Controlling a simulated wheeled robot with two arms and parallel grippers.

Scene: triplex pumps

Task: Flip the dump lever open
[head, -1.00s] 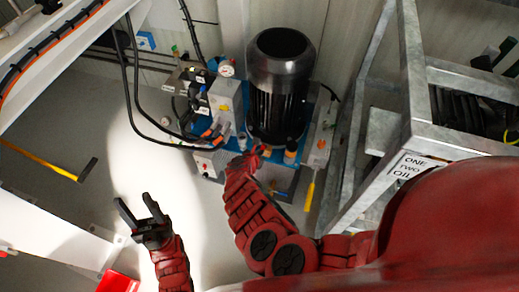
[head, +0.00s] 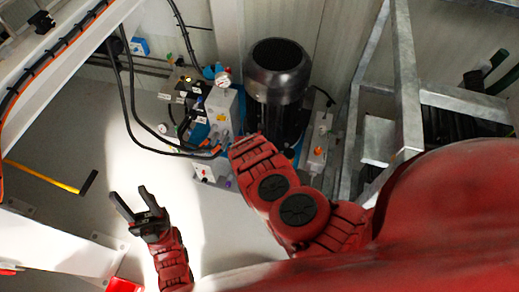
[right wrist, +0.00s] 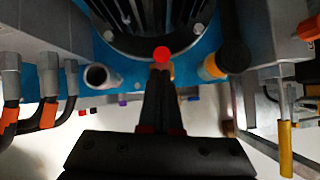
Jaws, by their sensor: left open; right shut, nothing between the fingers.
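A red ball knob (right wrist: 162,53) shows in the right wrist view, directly beyond my right gripper's tips. I cannot tell whether it is the end of the dump lever or whether the tips touch it. My right gripper (right wrist: 160,72) is shut and empty, its fingers pointing at the blue pump base (right wrist: 130,78) under the black motor (right wrist: 150,25). In the head view my right forearm hides this gripper and the knob. A yellow handle (right wrist: 286,163) hangs at the right of the wrist view. My left gripper (head: 138,204) is open and empty over the floor.
The black motor (head: 277,78) stands with a valve block (head: 218,108) and hoses at its left. A galvanized frame (head: 405,70) stands at the right. A yellow-and-black bar (head: 45,178) is at the left.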

